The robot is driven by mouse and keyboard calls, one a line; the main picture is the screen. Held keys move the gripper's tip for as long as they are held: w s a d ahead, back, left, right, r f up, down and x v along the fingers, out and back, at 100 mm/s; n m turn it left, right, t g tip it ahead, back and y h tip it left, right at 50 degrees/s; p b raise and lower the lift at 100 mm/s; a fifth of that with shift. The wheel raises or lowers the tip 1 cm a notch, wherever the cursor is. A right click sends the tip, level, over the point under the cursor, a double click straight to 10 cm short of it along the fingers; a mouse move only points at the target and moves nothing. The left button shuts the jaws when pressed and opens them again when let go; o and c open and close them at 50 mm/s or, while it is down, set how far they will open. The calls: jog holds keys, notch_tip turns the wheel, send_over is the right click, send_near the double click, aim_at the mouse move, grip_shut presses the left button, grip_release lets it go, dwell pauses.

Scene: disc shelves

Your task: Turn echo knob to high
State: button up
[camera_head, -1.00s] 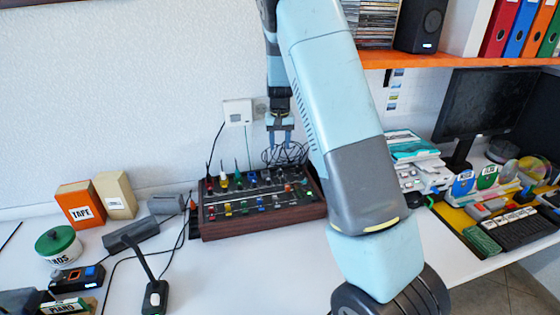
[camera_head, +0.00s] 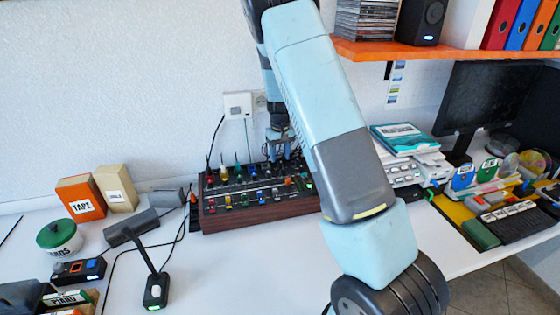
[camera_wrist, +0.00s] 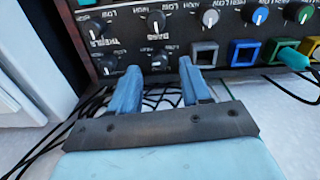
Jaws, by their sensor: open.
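The wooden-sided mixer (camera_head: 258,204) stands on the desk in the head view, with rows of coloured knobs and plugs. The wrist view shows part of its black panel (camera_wrist: 182,42) close up, with its lettering upside down. I cannot read an echo label, so I cannot tell which knob is the echo knob. My gripper (camera_wrist: 157,76) is open, its two blue fingers pointing at a small dark knob (camera_wrist: 160,59) in front of the gap between the tips. Nothing is held. In the head view my gripper (camera_head: 283,156) is at the mixer's back edge, partly hidden by my arm.
Several other knobs and coloured square buttons lie beside the gripper, with a teal plug (camera_wrist: 293,58) at right. Black cables run below the fingers. A desk microphone (camera_head: 156,290) and a tape box (camera_head: 80,198) stand left. An orange shelf (camera_head: 445,49) hangs at upper right.

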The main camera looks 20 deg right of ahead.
aim_at(280, 164)
jog(key=shift+f, duration=1.45)
jog(key=shift+c, duration=0.5)
grip_shut()
